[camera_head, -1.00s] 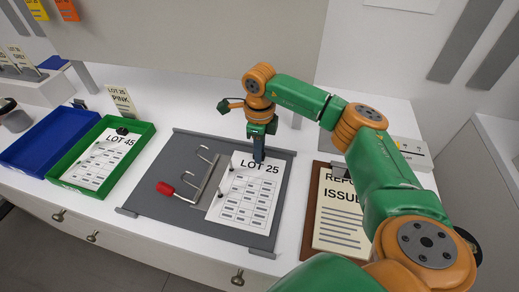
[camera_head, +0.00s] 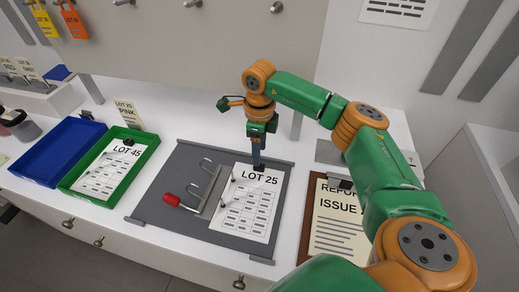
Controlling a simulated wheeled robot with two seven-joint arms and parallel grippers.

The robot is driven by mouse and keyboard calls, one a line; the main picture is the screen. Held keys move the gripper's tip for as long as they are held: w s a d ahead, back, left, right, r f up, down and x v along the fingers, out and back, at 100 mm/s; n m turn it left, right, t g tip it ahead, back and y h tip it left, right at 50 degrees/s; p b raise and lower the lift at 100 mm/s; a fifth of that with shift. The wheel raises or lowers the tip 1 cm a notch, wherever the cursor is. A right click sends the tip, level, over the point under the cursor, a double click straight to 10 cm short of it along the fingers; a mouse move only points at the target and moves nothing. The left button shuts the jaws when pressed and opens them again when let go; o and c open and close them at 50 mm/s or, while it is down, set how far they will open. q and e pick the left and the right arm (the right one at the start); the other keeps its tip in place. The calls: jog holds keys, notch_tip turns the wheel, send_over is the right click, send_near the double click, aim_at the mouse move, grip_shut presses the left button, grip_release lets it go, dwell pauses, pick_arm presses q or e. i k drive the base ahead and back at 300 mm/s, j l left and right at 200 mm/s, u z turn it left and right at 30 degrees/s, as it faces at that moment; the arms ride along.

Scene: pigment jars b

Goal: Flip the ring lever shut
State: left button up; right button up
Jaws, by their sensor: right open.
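The ring lever (camera_head: 180,202) has a red grip and a thin metal arm. It sticks out to the left of a metal ring strip (camera_head: 209,196) on the dark grey board (camera_head: 173,168). Hooked half-rings stand up from the strip, apart from the posts at the left edge of the LOT 25 sheet (camera_head: 246,208), so the rings look open. My right gripper (camera_head: 258,164) points down at the top edge of this sheet, right of the lever and apart from it. It is open, though its fingers look narrow from here. My left gripper is out of view.
A brown clipboard (camera_head: 309,212) lies to the right, partly behind my right arm. The counter's front edge and drawers are close below the board.

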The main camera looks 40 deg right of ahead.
aim_at(171, 199)
jog(key=k+j, duration=0.8)
jog(key=k, duration=0.05)
